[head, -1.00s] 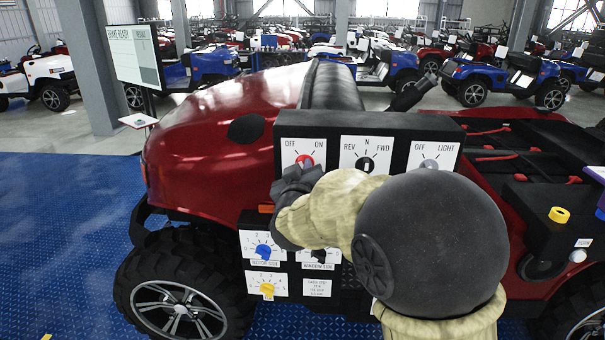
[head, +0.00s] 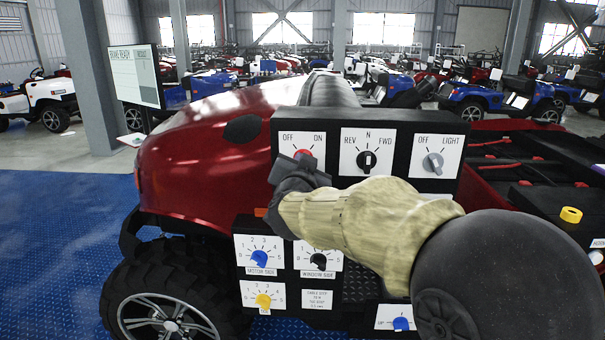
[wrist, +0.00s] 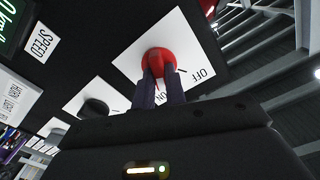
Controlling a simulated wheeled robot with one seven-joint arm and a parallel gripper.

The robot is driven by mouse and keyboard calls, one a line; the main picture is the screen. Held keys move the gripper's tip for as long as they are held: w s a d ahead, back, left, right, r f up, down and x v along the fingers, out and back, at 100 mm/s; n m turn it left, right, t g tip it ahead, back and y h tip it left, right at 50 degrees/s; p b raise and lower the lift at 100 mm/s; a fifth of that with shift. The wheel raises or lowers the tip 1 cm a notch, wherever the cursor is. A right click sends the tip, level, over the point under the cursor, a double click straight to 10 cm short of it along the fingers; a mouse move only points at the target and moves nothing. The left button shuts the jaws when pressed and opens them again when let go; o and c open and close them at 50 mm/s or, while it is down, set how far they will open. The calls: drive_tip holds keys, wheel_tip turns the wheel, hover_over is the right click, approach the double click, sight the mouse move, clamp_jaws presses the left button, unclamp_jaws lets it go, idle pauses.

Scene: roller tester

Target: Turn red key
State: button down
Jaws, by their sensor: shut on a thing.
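The red key (head: 303,154) is a round red knob on a white plate marked OFF and ON, at the left of the black upper panel (head: 398,190). My gripper (head: 301,166) reaches it from below and in front, covering its lower part in the head view. In the wrist view the red key (wrist: 158,62) sits between the two dark fingertips of my gripper (wrist: 159,80), which are shut on it. The OFF label shows clear of the fingers there, while the ON label is partly covered by them. The exact angle of the key is hard to tell.
Beside the key are a black REV/N/FWD knob (head: 367,160) and a grey OFF/LIGHT knob (head: 433,162). Below, a lower panel holds a blue knob (head: 260,258), a black knob (head: 318,261) and a yellow knob (head: 264,300). A red vehicle (head: 200,150) stands behind the panels.

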drive_tip(key=shift+f+m+b, duration=0.1)
drive_tip(key=shift+m+b, duration=0.55)
drive_tip(key=shift+m, duration=0.45)
drive_tip(key=c, duration=1.4)
unclamp_jaws()
drive_tip(key=shift+c, duration=0.2)
drive_tip(key=shift+s, duration=0.15)
drive_tip(key=s+b, duration=0.2)
drive_tip(key=s, duration=1.5)
drive_tip(key=shift+a, duration=0.3)
